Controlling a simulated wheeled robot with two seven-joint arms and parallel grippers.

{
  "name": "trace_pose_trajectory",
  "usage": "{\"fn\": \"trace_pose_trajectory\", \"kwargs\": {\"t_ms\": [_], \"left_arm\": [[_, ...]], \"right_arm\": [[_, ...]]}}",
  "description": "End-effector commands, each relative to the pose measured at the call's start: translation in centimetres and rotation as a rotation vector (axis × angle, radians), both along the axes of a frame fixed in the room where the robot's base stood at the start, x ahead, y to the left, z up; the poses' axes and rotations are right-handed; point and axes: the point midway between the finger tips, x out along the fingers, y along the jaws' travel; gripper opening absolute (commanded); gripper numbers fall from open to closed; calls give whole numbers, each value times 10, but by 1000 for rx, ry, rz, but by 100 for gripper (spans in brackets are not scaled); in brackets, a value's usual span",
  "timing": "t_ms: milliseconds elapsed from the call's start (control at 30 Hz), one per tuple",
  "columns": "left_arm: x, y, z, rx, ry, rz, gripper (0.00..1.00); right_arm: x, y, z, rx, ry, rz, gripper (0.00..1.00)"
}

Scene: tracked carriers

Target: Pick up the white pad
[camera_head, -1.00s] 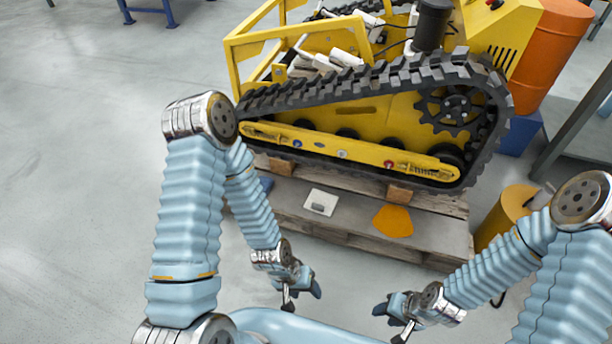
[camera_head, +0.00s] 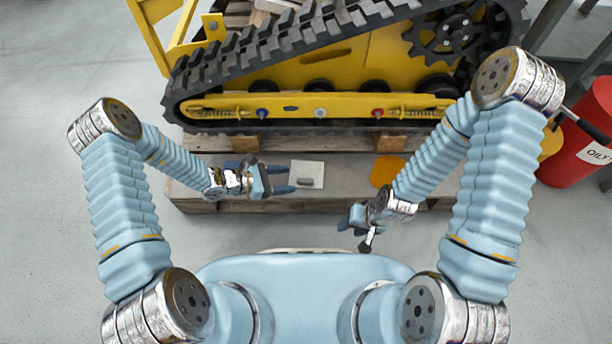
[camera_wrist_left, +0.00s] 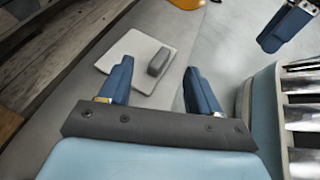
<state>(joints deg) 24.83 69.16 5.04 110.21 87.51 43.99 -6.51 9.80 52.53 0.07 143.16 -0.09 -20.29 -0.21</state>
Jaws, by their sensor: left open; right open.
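The white pad (camera_head: 312,170) is a flat square with a grey block-like handle (camera_head: 304,183) on top. It lies on the bare platform below the tracked carrier. My left gripper (camera_head: 284,180) is open and empty just left of the pad, its fingers pointing at it. In the left wrist view the pad (camera_wrist_left: 128,48) lies beyond the fingertips, and the grey handle (camera_wrist_left: 158,62) appears between the open fingers (camera_wrist_left: 159,74). The fingers look apart from the handle. My right gripper (camera_head: 352,224) is open and empty, to the right and nearer to me.
An orange patch (camera_head: 386,170) lies right of the pad on the wooden pallet platform (camera_head: 340,196). The yellow tracked carrier (camera_head: 340,105) rises directly behind. A red oily-waste bin (camera_head: 585,130) stands at the far right. The floor left of the pallet is clear.

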Motion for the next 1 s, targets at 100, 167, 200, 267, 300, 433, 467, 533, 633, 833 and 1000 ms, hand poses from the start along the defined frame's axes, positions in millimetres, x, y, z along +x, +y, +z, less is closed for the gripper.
{"fn": "trace_pose_trajectory", "kwargs": {"t_ms": [100, 167, 200, 267, 300, 433, 467, 533, 633, 833, 1000], "left_arm": [[4, -15, -7, 1, 0, -2, 63], [5, -19, -9, 2, 0, -3, 63], [6, -20, -9, 3, -1, -3, 63], [6, -24, -11, 3, -1, -3, 63], [7, -26, -13, 2, 0, -4, 63], [10, -43, -23, 1, 0, -5, 63], [11, -47, -26, 1, 0, -5, 63], [14, -57, -30, 1, -1, -5, 63], [17, -65, -33, 2, -1, -4, 63], [18, -65, -32, 2, 0, -3, 61], [18, -65, -32, 2, 0, -3, 35]], "right_arm": [[0, 0, -2, 1, 1, 0, 43], [0, 0, -2, 1, 1, 0, 43], [0, 1, -3, 1, 1, 0, 43], [0, 1, -3, 1, 0, 1, 43], [0, 1, -4, 1, 0, 1, 43], [0, 1, -7, 2, 1, 2, 43], [0, 1, -8, 2, 1, 2, 43], [0, 1, -9, 2, 1, 2, 43], [0, 1, -10, 3, 2, 2, 43], [0, 1, -9, 3, 2, 2, 43], [0, 1, -9, 3, 2, 2, 43]]}}
